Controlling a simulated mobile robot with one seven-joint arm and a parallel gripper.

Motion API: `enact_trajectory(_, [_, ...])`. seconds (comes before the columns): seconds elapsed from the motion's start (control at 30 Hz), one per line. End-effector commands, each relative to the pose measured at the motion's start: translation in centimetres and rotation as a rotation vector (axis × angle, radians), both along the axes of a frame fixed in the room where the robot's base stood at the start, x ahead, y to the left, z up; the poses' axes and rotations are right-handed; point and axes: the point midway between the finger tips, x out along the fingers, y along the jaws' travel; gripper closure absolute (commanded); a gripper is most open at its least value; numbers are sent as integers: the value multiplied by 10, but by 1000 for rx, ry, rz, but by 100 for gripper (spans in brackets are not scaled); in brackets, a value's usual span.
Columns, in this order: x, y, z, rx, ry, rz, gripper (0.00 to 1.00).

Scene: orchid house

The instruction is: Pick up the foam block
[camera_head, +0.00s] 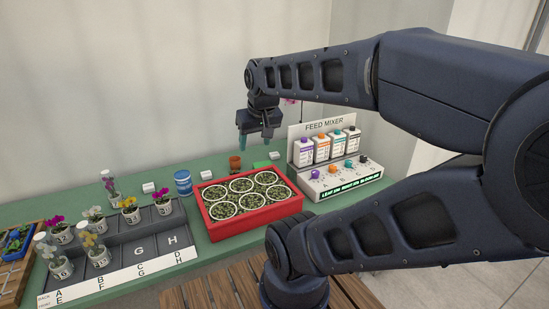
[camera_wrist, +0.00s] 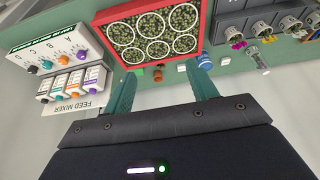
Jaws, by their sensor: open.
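A low green block (camera_head: 262,165), which looks like the foam block, lies on the green bench behind the red tray, right of a small orange-brown pot (camera_head: 235,162). Its colour is close to that of the bench. My gripper (camera_head: 254,140) is open and empty, pointing down above the back of the bench, over the area of the pot and the green block. In the wrist view my open fingers (camera_wrist: 160,70) frame the orange-brown pot (camera_wrist: 158,73).
The red tray (camera_head: 213,233) with several round plant pots stands in front. The feed mixer (camera_head: 318,190) with bottles is on the right. A blue jar (camera_head: 183,183) and small white blocks (camera_head: 206,175) are left of the pot. A grey rack (camera_head: 120,254) with flower vials stands further left.

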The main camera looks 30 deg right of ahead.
Motion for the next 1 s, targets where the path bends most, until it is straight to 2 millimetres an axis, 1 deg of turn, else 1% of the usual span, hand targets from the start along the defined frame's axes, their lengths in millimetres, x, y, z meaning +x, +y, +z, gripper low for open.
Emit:
enact_trajectory(0.07, [0, 0, 0, 0, 0, 0, 42])
enact_trajectory(0.13, [0, 0, 0, 0, 0, 0, 29])
enact_trajectory(0.17, [0, 0, 0, 0, 0, 0, 27])
enact_trajectory(0.43, [1, 0, 0, -2, 1, 2, 27])
enact_trajectory(0.53, [8, 0, 3, -14, 9, 19, 27])
enact_trajectory(0.67, [30, 0, 9, -50, 36, 72, 27])
enact_trajectory(0.83, [70, 1, 17, -116, 83, 169, 27])
enact_trajectory(1.0, [112, 4, 19, -178, 130, 272, 27])
